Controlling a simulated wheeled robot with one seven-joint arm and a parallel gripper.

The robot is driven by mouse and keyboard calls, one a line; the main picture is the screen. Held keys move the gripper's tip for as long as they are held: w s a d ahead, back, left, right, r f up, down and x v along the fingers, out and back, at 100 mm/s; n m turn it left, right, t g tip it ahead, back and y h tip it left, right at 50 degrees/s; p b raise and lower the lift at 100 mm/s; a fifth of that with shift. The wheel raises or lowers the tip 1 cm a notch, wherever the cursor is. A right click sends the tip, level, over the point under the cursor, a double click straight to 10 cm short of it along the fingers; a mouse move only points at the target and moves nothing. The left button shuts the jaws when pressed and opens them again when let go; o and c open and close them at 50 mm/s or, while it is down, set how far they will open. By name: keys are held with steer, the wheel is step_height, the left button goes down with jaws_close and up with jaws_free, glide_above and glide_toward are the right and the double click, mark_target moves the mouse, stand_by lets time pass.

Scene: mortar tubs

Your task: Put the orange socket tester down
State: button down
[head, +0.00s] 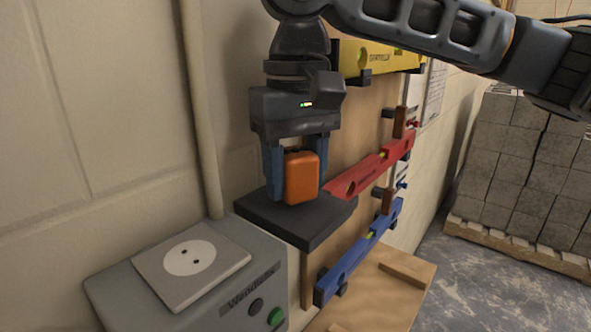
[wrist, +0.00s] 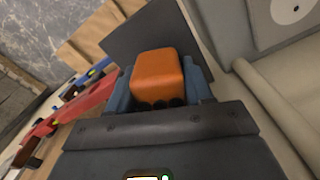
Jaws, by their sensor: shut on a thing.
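The orange socket tester (head: 301,177) is a small rounded orange block. My gripper (head: 296,184) points down and is shut on it, with a blue finger on either side. In the head view the tester is over a small dark shelf (head: 290,222), its lower end at or just above the shelf top; I cannot tell whether it touches. In the wrist view the tester (wrist: 160,76) sits between the fingers (wrist: 160,92), with the dark shelf (wrist: 150,30) beyond it.
A grey box (head: 125,297) with a socket plate (head: 165,283) stands left of the shelf. Red (head: 375,168), blue (head: 357,255) and yellow (head: 375,57) levels hang on the board to the right. A pipe (head: 200,110) runs up the wall. Grey blocks (head: 520,160) are stacked on a pallet far right.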

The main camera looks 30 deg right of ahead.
mark_target(296, 152)
steer(key=shift+f, duration=0.6)
steer(key=shift+c, duration=2.3)
jaws_free()
step_height(296, 152, up, 13)
steer(key=shift+r+b, duration=0.15)
steer(key=shift+b, duration=0.2)
